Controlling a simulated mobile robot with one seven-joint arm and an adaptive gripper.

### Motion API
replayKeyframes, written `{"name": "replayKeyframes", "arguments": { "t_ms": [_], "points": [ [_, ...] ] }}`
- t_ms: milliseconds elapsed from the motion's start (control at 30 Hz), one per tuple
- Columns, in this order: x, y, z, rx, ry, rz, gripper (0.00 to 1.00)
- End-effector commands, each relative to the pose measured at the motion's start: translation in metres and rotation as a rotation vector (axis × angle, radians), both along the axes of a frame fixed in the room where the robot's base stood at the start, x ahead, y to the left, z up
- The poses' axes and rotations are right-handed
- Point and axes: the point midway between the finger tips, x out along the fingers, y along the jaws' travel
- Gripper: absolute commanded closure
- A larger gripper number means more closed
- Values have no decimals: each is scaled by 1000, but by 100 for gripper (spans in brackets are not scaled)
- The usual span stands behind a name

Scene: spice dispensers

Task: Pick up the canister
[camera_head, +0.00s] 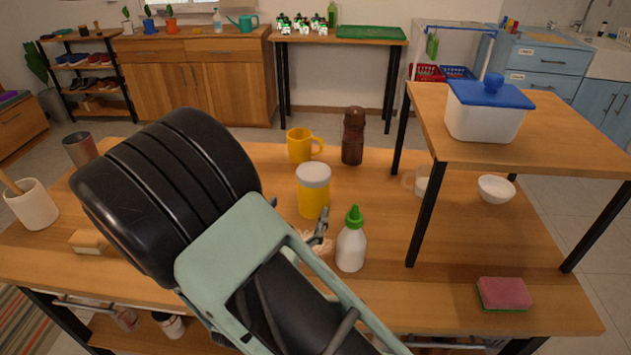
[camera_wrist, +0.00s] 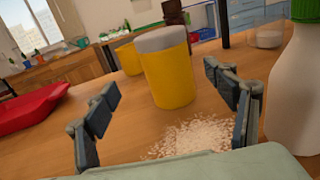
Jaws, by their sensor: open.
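A yellow canister with a grey lid (camera_head: 313,191) stands upright on the wooden table. In the wrist view the canister (camera_wrist: 168,72) stands just beyond my gripper, roughly between the lines of its two fingers. My gripper (camera_wrist: 168,110) is open and empty, its fingers spread wide and low over the table, apart from the canister. In the head view my arm hides much of the table's left part, and only a bit of the gripper (camera_head: 319,226) shows near the canister's base.
A white bottle with a green cap (camera_head: 352,245) stands close to the gripper's right side. A pale grainy spill (camera_wrist: 195,138) lies between the fingers. A yellow mug (camera_head: 300,146) and a brown bottle (camera_head: 352,137) stand behind. A small raised shelf (camera_head: 560,140) stands at right; a sponge (camera_head: 504,294) lies in front.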

Motion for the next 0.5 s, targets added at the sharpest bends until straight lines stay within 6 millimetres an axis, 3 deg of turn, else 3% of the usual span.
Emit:
{"name": "replayKeyframes", "arguments": {
  "t_ms": [200, 500],
  "points": [
    [33, -10, 0, 1, -1, -5, 22],
    [60, -23, -4, -1, -2, -7, 22]
  ]
}}
